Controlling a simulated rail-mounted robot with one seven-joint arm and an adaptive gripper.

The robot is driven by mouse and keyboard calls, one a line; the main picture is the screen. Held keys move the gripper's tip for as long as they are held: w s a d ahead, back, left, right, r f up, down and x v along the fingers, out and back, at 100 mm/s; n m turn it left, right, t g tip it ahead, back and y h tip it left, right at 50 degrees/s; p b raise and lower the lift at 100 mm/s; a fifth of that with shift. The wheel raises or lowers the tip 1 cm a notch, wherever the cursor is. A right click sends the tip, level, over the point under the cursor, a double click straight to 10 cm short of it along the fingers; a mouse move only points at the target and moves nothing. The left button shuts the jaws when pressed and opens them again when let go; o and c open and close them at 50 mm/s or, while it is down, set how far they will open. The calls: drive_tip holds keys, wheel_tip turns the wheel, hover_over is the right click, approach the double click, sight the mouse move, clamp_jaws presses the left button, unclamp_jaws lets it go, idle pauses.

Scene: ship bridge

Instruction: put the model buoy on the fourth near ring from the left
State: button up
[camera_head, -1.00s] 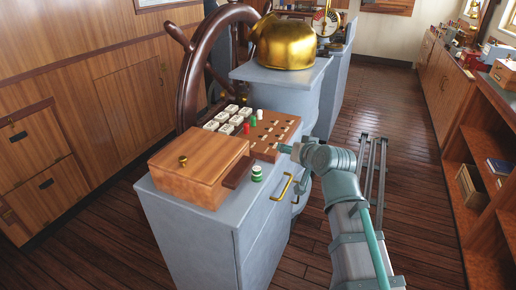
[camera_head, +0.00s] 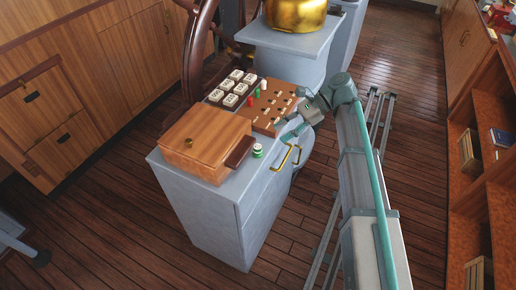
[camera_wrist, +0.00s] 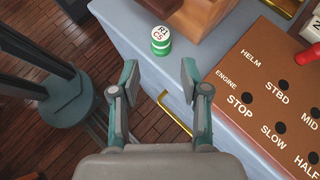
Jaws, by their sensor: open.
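A small green-and-white banded cylinder (camera_head: 257,151), which I take for the model buoy, stands upright on the grey cabinet top (camera_head: 235,186) near its front edge. In the wrist view this cylinder (camera_wrist: 161,38) carries "R1 C5" on its white top. My gripper (camera_head: 284,141) is open and empty, right of the cylinder in the head view. In the wrist view my gripper (camera_wrist: 159,82) has its fingers apart, with the cylinder beyond the gap, not between them. A brown board (camera_head: 271,104) with holes and engine labels lies behind; I cannot make out which marks are the rings.
A wooden box (camera_head: 205,140) stands left of the cylinder, with a dark block (camera_head: 240,152) beside it. White keys (camera_head: 231,86), plus red, green and white pegs, stand behind. A brass handle (camera_head: 283,157) juts from the cabinet front. A gold dome (camera_head: 295,14) is farther back.

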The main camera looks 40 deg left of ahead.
sight(259, 147)
drive_tip(key=p+x, duration=0.1)
drive_tip(key=x, duration=0.4)
drive_tip(key=shift+s+a+f, duration=0.1)
drive_tip(key=shift+s+a, duration=0.05)
drive_tip(key=p+x, duration=0.1)
drive_tip(key=x, duration=0.3)
drive_tip(key=shift+s+a+p, duration=0.15)
drive_tip(key=shift+s+p, duration=0.05)
drive_tip(key=shift+p, duration=0.2)
drive_tip(key=shift+s+a+f, duration=0.1)
drive_tip(key=shift+a+f, duration=0.05)
drive_tip(key=shift+f, duration=0.15)
drive_tip(key=c, duration=0.7)
drive_tip(key=shift+r, duration=0.2)
